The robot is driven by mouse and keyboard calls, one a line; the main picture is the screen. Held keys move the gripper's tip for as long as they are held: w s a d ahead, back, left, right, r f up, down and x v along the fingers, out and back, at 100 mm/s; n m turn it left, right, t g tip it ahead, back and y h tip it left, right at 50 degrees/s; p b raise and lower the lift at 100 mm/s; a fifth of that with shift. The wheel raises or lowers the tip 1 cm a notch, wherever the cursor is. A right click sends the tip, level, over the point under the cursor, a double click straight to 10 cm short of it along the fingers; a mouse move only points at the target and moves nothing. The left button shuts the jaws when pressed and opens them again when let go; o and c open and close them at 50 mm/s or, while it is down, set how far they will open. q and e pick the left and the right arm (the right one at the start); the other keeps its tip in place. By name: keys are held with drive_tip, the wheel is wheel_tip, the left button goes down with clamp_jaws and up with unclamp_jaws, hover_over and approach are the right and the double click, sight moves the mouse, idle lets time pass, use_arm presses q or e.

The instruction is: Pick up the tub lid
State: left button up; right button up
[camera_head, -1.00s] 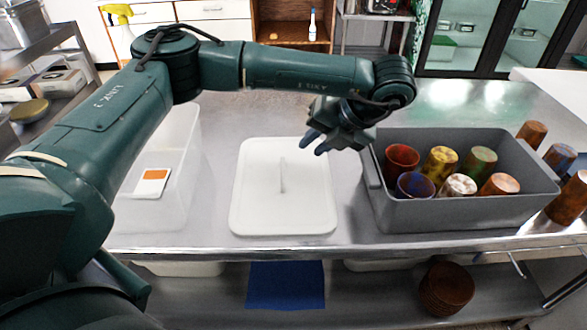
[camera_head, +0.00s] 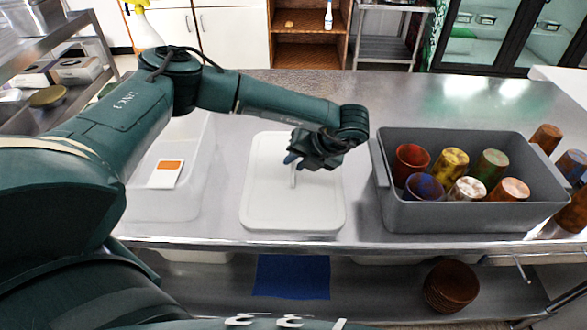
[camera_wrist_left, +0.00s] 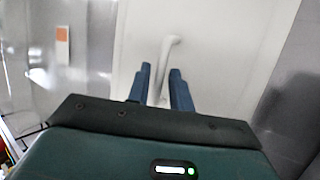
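The tub lid (camera_head: 265,207) is a flat white rounded rectangle lying on the steel counter. A thin upright handle (camera_head: 293,181) rises from its middle. My left gripper (camera_head: 293,162) is over the lid at the handle, pointing down. In the left wrist view my two blue fingers (camera_wrist_left: 161,82) stand apart, one on each side of the white handle (camera_wrist_left: 168,47). The gripper looks open; whether a finger touches the handle I cannot tell. My right gripper is not in view.
A clear tub (camera_head: 205,150) with an orange-and-white label (camera_head: 166,174) stands left of the lid. A grey bin (camera_head: 470,216) with several coloured cups stands close on the right. More cups (camera_head: 546,138) stand beyond it. A blue cloth (camera_head: 292,277) and brown bowls (camera_head: 450,287) are below.

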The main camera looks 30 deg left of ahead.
use_arm(q)
drive_tip(key=shift+a+f, duration=0.15)
drive_tip(key=shift+f, duration=0.1)
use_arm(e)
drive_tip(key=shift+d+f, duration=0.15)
use_arm(q)
drive_tip(key=shift+c, duration=0.4)
clamp_jaws()
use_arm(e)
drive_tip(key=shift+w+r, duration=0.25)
